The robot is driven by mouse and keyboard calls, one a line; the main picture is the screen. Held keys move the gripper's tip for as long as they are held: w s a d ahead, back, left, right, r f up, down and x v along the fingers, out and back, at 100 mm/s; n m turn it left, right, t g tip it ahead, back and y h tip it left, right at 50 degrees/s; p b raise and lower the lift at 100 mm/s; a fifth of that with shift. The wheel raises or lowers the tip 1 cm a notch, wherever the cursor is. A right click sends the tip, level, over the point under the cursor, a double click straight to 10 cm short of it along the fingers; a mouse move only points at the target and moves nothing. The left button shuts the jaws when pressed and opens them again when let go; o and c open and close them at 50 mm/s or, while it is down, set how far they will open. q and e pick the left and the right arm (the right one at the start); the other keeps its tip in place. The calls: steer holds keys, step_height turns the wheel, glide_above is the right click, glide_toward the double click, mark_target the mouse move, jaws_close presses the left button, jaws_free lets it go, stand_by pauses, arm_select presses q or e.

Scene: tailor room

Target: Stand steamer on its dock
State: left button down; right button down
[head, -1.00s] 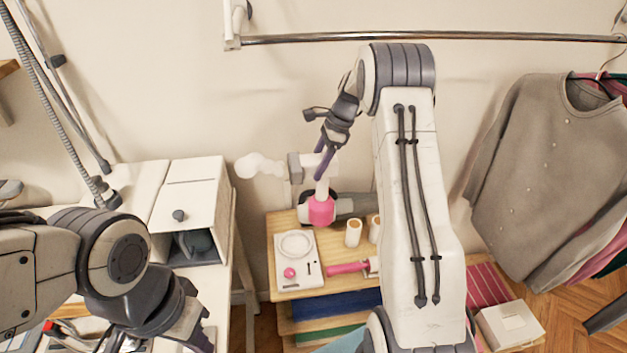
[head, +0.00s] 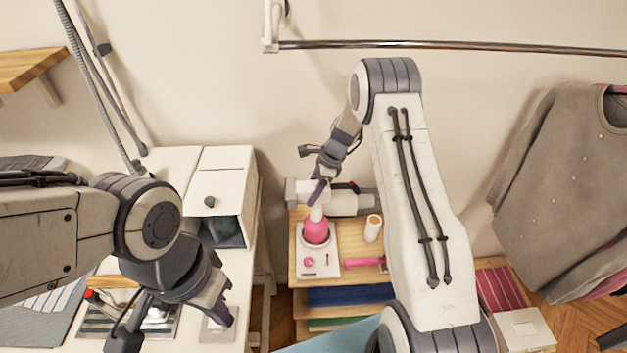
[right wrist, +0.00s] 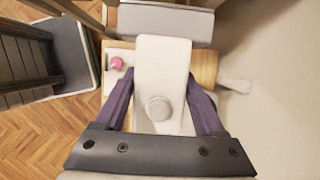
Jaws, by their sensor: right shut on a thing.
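The steamer is white with a pink lower part (head: 316,231) and a grey-tipped head. My right gripper (head: 319,190) is shut on it from above and holds it roughly upright. The pink part is over the ring of the white dock (head: 328,270); I cannot tell whether it touches. The dock has a pink knob at its front. In the right wrist view the white steamer body (right wrist: 160,70) fills the space between the purple fingers of my right gripper (right wrist: 160,100), hiding most of the dock. My left gripper (head: 215,308) is low over the white table, its fingertips unclear.
The dock sits on a wooden shelf unit (head: 296,270). A thread spool (head: 373,228) and a pink-handled tool (head: 362,262) are right of the dock. A white drawer box (head: 222,190) stands on the table at left. A grey garment (head: 570,190) hangs at right.

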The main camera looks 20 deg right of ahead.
steer(key=shift+w+f, duration=0.1)
steer(key=shift+f, duration=0.1)
jaws_free()
steer(key=shift+r, duration=0.1)
steer(key=b+v, duration=0.3)
steer(key=v, duration=0.8)
steer(key=shift+d+r, duration=0.25)
steer(key=shift+r, duration=0.25)
steer(key=shift+s+a, duration=0.1)
steer(key=shift+s, duration=0.15)
